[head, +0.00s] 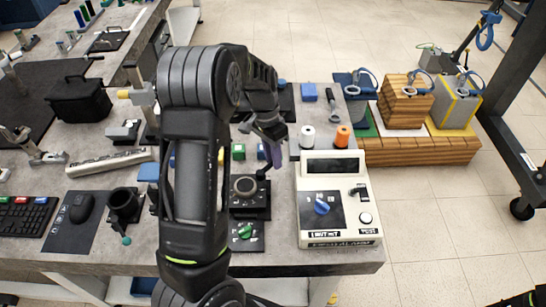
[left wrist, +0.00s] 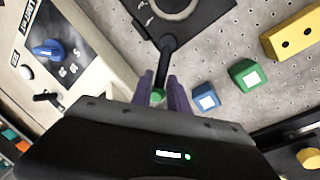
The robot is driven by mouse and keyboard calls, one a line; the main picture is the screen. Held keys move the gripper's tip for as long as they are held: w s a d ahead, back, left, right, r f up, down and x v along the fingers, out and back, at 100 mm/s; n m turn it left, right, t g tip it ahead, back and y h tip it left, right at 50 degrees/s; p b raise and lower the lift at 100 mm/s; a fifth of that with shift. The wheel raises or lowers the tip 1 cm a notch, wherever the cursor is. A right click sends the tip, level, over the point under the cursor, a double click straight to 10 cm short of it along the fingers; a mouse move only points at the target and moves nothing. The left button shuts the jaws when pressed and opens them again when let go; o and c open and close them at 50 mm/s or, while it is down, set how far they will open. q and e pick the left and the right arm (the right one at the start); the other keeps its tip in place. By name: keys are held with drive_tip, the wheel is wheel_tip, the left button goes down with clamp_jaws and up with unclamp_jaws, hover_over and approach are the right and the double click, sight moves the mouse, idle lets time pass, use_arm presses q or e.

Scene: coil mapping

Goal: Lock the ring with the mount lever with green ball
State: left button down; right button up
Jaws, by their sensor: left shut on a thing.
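The mount (head: 249,208) is a black block on the grey table, left of the white device. A ring (head: 244,187) sits on top of it; the ring also shows at the top of the left wrist view (left wrist: 172,8). The black mount lever (left wrist: 168,58) sticks out from the mount, with a green ball (left wrist: 158,96) at its end. My left gripper (left wrist: 162,88) is shut on the green ball, which lies between its purple fingers. In the head view my left gripper (head: 273,155) reaches down behind the mount. My arm hides part of the table. My right gripper is not in view.
A white device (head: 339,238) with a blue knob stands close to the right of the mount. Green (left wrist: 246,76) and blue (left wrist: 205,96) blocks and a yellow block (left wrist: 292,36) lie near the gripper. Another black holder (head: 124,203) stands at left.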

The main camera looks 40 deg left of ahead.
use_arm(q)
drive_tip(key=shift+d+f+m+b, duration=0.1)
drive_tip(key=shift+d+m+b, duration=0.3)
drive_tip(key=shift+m+b, duration=0.4)
drive_tip(key=m, duration=0.1)
drive_tip(key=d+m+b, duration=0.1)
drive_tip(key=shift+s+m+g, duration=0.25)
drive_tip(key=shift+m+g, duration=0.05)
drive_tip(key=m, duration=0.1)
drive_tip(key=d+m, duration=0.1)
drive_tip(key=shift+s+m+y+b, duration=0.3)
drive_tip(key=shift+b, duration=0.1)
drive_tip(key=shift+s+d+m+g+y, duration=0.15)
drive_tip(key=shift+s+d+m+g, duration=0.1)
drive_tip(key=shift+m, duration=0.4)
drive_tip(key=shift+s+d+m+g+y, duration=0.15)
drive_tip(key=shift+s+m, duration=0.1)
drive_tip(key=shift+m, duration=0.4)
drive_tip(key=c, duration=1.4)
unclamp_jaws()
drive_tip(key=shift+b, duration=0.3)
